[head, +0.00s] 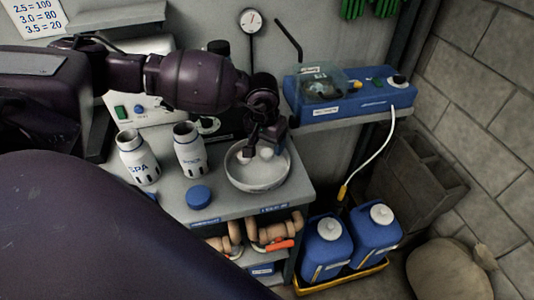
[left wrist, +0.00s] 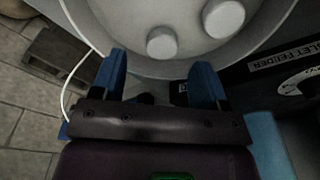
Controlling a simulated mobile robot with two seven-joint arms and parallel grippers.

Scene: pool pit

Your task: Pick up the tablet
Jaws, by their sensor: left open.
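Two white round tablets show in the left wrist view, a nearer one (left wrist: 161,42) and a farther, larger-looking one (left wrist: 223,18). They lie in a pale bowl (left wrist: 112,22). In the head view the bowl (head: 258,184) stands at the right end of the grey bench, with a tablet (head: 266,154) partly hidden by my gripper. My left gripper (head: 264,146) comes down over the bowl. In the left wrist view its blue fingers (left wrist: 158,74) are apart with nothing between them, and the nearer tablet lies just beyond the fingertips. My right gripper is not in view.
Two white bottles (head: 138,158) (head: 189,150) and a blue cap (head: 198,197) stand left of the bowl. A blue device (head: 345,92) sits on a shelf behind right. Blue canisters (head: 326,248) stand below right. Bare bench lies in front of the bowl.

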